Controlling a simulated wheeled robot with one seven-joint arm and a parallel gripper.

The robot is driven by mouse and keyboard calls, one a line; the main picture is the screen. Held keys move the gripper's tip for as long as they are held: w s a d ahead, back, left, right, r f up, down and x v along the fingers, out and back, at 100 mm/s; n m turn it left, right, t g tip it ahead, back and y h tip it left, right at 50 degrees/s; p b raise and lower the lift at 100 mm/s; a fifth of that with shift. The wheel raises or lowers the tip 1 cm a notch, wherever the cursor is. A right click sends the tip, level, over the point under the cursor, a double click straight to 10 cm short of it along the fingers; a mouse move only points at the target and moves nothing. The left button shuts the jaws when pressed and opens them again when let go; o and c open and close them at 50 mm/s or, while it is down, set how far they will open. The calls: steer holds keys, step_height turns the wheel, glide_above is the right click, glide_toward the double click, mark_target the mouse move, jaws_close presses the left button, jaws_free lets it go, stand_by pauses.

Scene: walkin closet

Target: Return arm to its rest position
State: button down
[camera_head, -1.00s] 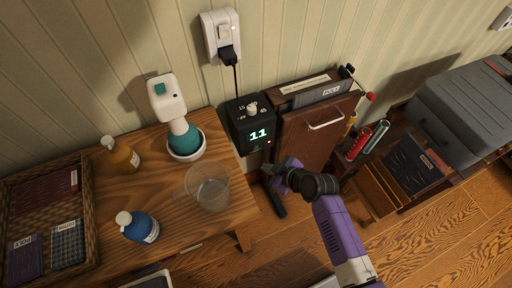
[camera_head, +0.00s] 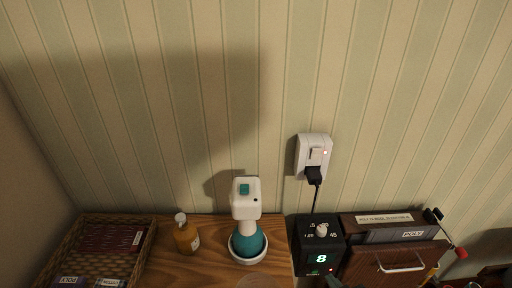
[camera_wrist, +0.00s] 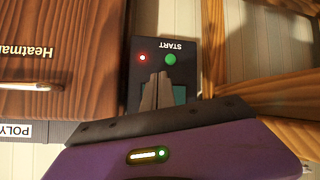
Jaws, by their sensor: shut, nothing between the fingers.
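My gripper (camera_wrist: 157,92) is shut and empty in the wrist view, its two fingertips together. It points at the front of a black timer box (camera_wrist: 185,52) with a green START button (camera_wrist: 170,59) and a red light (camera_wrist: 142,58). The fingers partly hide the box's display; whether they touch the box I cannot tell. In the head view the black timer box (camera_head: 307,233) stands below the wall outlet and reads 8. Most of my arm is outside the head view.
A brown wooden cabinet (camera_head: 378,267) with a metal handle stands right of the timer. To its left, a wooden table (camera_head: 210,265) holds a teal and white steamer (camera_head: 247,240), an amber bottle (camera_head: 186,238) and a wicker basket (camera_head: 150,240). A plugged outlet (camera_head: 313,155) is above.

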steer(key=s+a+r+m+t, duration=0.1)
steer(key=s+r, duration=0.6)
steer(key=s, duration=0.5)
steer(key=s+a+r+m+t+h, duration=0.1)
steer(key=s+r+m, duration=0.1)
steer(key=s+r, duration=0.5)
steer(key=s+a+r+m+t, duration=0.1)
steer(key=s+r, duration=0.7)
steer(key=s, duration=0.8)
steer(key=shift+s+m+t+h, duration=0.3)
steer(key=shift+s, duration=0.05)
